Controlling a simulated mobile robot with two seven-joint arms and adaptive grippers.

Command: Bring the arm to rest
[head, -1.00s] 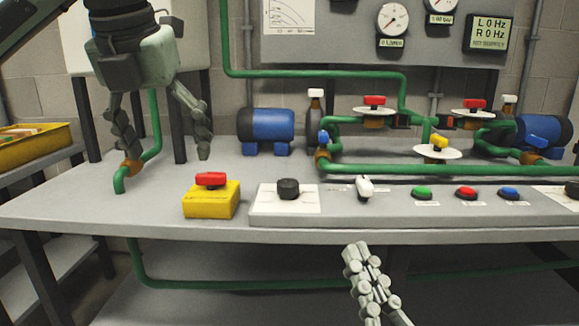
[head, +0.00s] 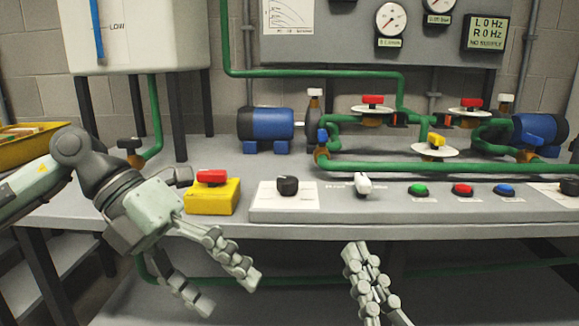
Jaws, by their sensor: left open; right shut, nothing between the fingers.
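My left gripper (head: 225,290) is open and empty, in front of the bench's front edge and lower left of the yellow box with the red knob (head: 212,192). Its fingers point down and to the right, apart from everything. My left arm comes in from the left edge and covers part of the bench's left end. My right gripper (head: 372,290) is at the bottom middle, in front of the bench and below its edge. Its fingers are together with nothing between them. Most of my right arm is out of view.
The bench (head: 350,230) carries a control panel with a black knob (head: 288,186), a white switch (head: 362,184) and green, red and blue buttons. Behind are blue pumps (head: 267,127) and green pipes (head: 420,168). A white tank (head: 160,40) stands at the back left.

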